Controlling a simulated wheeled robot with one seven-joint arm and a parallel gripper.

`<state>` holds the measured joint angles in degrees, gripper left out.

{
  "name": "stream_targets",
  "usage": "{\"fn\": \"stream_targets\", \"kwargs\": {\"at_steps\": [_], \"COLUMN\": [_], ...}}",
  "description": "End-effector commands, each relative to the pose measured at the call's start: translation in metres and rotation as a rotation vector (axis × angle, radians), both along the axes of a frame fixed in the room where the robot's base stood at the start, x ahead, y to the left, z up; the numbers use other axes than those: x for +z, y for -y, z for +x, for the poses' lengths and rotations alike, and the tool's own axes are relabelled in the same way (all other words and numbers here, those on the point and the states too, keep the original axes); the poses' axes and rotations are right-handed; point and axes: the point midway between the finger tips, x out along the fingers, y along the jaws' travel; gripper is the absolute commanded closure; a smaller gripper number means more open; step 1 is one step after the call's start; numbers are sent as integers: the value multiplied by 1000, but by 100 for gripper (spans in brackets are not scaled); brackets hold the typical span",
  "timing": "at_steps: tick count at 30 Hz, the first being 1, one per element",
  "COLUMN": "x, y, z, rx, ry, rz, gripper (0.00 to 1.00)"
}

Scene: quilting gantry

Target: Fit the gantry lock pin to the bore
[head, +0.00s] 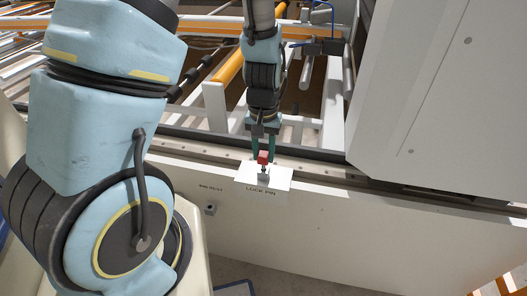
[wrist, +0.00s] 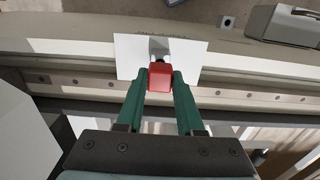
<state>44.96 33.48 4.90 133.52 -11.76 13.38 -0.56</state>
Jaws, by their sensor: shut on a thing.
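The lock pin has a red head (head: 263,157) and a short dark shank below it. My gripper (head: 262,148) has its green fingers shut on the red head, holding it above the rail's front edge. In the wrist view the red head (wrist: 160,76) sits between the fingertips (wrist: 159,80). A small grey block (head: 263,178) is directly below the pin, in front of a white plate marked LOCK PIN (head: 243,178). It also shows partly behind the red head in the wrist view (wrist: 158,43). The bore's opening is hidden, and I cannot tell whether the shank's tip is in it.
A small grey bracket (head: 210,208) under the label PIN REST is on the beam's front face, left of the plate; it looks empty. A large white housing (head: 440,90) stands to the right. The gantry frame with orange rollers (head: 228,68) lies behind the rail.

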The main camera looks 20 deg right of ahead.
Motion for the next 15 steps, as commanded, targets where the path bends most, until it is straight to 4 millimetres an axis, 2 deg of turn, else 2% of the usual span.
{"fn": "stream_targets", "kwargs": {"at_steps": [15], "x": [-14], "y": [0], "z": [0], "rx": [0], "ry": [0], "rz": [0], "gripper": [100]}}
